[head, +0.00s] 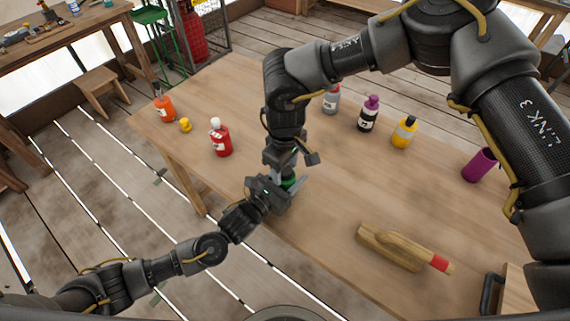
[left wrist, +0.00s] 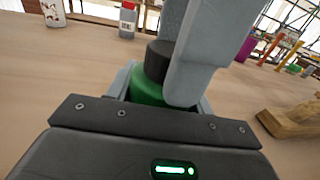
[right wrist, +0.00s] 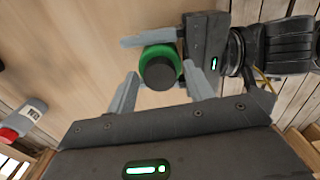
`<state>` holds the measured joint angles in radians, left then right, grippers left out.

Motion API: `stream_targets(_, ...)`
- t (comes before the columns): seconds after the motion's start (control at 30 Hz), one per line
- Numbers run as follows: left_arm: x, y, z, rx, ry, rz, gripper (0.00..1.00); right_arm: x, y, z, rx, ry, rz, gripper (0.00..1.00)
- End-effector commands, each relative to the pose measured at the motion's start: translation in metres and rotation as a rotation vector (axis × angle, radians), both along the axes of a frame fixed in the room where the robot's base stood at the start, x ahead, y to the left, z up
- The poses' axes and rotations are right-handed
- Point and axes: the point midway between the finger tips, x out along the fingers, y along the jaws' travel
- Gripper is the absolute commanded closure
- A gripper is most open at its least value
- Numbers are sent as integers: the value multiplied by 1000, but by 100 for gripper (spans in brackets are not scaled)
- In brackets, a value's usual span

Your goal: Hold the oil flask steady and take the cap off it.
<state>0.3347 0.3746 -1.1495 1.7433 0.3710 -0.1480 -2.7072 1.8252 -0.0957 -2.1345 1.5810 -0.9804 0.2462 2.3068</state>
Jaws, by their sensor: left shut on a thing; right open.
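The oil flask is green with a dark cap and stands upright near the table's front edge; in the head view only a bit of the green flask (head: 289,184) shows. My left gripper (head: 292,188) is shut on its body from the side. The dark cap (right wrist: 160,73) shows from above in the right wrist view, on the green body (right wrist: 147,51). My right gripper (right wrist: 160,92) points down over the flask, open, its fingers apart on either side of the cap. In the left wrist view one right finger stands in front of the cap (left wrist: 157,62) and partly hides it.
A red bottle (head: 221,140), an orange bottle (head: 165,109) and a small yellow object (head: 185,125) stand to the left. Grey (head: 331,101), black (head: 367,118) and yellow (head: 403,134) bottles stand behind, with a purple cup (head: 479,165) right. A wooden piece (head: 390,249) lies front right.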

Motion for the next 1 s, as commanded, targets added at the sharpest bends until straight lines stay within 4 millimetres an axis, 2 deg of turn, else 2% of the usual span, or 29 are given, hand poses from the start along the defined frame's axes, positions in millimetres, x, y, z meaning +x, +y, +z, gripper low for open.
stream_targets(0.03,-1,0,-3,5,4,0,100,0,0,0,0,0,0,48)
stream_targets(0.37,-1,0,-3,5,4,0,100,0,0,0,1,1,1,91)
stream_targets(0.57,-1,0,-3,5,4,0,100,-1,0,0,2,2,74,94)
stream_targets(0.67,-1,0,-3,5,4,0,100,-1,0,-1,2,4,250,94)
stream_targets(1.0,-1,0,-3,5,5,0,100,0,0,0,1,3,1089,94)
